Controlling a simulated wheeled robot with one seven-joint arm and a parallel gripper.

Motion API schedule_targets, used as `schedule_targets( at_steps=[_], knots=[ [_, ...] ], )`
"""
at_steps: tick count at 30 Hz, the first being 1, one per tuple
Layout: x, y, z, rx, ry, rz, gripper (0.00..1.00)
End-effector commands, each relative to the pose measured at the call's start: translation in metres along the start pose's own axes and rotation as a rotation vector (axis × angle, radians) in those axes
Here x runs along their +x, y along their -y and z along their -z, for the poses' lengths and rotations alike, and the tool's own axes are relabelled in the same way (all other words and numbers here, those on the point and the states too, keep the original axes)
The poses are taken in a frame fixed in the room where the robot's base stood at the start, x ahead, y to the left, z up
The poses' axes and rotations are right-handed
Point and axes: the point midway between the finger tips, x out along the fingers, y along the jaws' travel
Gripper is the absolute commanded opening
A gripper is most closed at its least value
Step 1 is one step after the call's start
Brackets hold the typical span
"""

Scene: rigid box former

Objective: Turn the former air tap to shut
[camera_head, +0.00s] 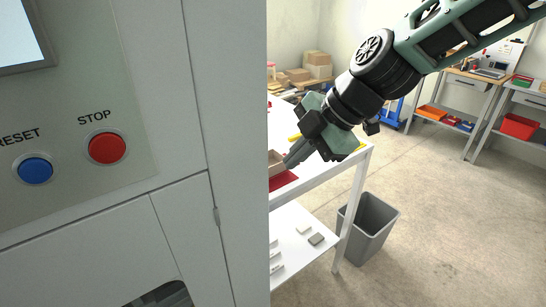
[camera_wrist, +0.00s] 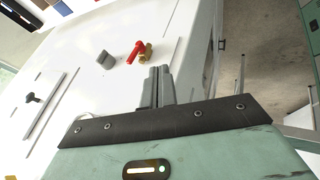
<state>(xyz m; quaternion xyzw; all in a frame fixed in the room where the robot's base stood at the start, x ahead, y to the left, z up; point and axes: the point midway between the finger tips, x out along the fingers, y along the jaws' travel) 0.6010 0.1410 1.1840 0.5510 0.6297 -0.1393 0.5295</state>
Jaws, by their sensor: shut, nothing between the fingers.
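The air tap shows in the wrist view as a red lever (camera_wrist: 136,51) on a brass body (camera_wrist: 146,50), fixed to the white side panel of the machine (camera_wrist: 85,75). My gripper (camera_wrist: 160,70) is shut and empty, its fingertips just below and right of the tap in the picture; I cannot tell whether they touch it. In the head view my gripper (camera_head: 290,160) is beside the right edge of the machine's front panel, and the tap is hidden.
A grey knob (camera_wrist: 105,60) and a black handle (camera_wrist: 33,97) also sit on the panel. In the head view a white table (camera_head: 345,165) stands behind my gripper, with a grey bin (camera_head: 368,228) beside it. The floor at the right is clear.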

Motion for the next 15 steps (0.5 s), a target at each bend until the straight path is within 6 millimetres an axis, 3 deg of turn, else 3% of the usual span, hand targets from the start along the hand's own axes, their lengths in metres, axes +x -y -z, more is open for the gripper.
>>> schedule_targets(
  at_steps=[6, 15],
  knots=[
    [0.035, 0.001, 0.003, -0.002, -0.003, 0.007, 0.00],
    [0.049, -0.028, 0.000, 0.001, -0.001, 0.001, 0.00]
  ],
)
